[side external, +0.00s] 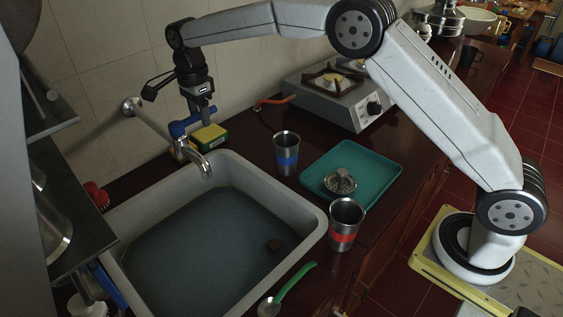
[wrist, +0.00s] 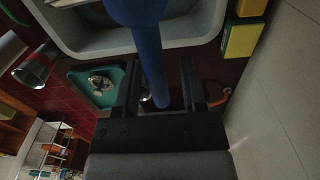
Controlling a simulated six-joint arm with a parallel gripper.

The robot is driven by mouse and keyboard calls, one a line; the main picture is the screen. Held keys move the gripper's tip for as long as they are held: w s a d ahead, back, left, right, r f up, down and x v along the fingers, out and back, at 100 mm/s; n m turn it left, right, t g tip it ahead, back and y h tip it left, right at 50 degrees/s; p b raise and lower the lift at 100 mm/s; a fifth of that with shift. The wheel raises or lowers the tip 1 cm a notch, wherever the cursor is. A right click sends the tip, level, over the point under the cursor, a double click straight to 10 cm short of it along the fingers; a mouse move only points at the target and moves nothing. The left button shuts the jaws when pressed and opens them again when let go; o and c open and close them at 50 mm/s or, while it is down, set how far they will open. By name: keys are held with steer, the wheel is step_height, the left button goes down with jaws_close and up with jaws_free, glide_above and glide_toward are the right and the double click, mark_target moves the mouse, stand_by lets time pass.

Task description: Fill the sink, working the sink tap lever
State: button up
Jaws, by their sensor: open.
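The sink (side external: 318,216) is a pale basin at the lower left, and its inside looks dark blue-grey like water; I cannot tell the depth. A dark round plug-like piece (side external: 273,244) shows in it. The metal tap (side external: 196,160) stands at its back edge with the spout over the basin. The blue tap lever (side external: 180,127) is on top of the tap. My gripper (side external: 200,108) points down just above and beside the lever. In the wrist view, the lever (wrist: 150,50) runs between the two fingers of my open gripper (wrist: 160,70), with gaps at both sides.
A yellow-green sponge (side external: 208,137) lies behind the tap near the wall. A blue-banded cup (side external: 287,152), a red-banded cup (side external: 345,224) and a teal tray (side external: 375,160) with a metal strainer (side external: 340,181) stand right of the sink. A stove (side external: 335,98) is at the back.

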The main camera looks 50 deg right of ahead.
steer(key=shift+r, duration=3.05)
steer(key=shift+s+d+f+n, duration=0.35)
steer(key=shift+s+d+n, duration=0.2)
steer(key=shift+d+n, duration=0.15)
steer(key=s+d+f+n+t, duration=0.1)
steer(key=s+d+f+n, duration=0.2)
steer(key=s, duration=0.6)
steer(key=s+d+f+n, duration=0.4)
steer(key=s+n, duration=0.4)
steer(key=s, duration=0.2)
steer(key=s+d+f+n+t, duration=0.1)
steer(key=s+d+f+n, duration=0.3)
steer(key=s, duration=0.6)
steer(key=shift+f+n+t, duration=0.3)
steer(key=shift+f+n, duration=0.25)
steer(key=shift+n, duration=0.35)
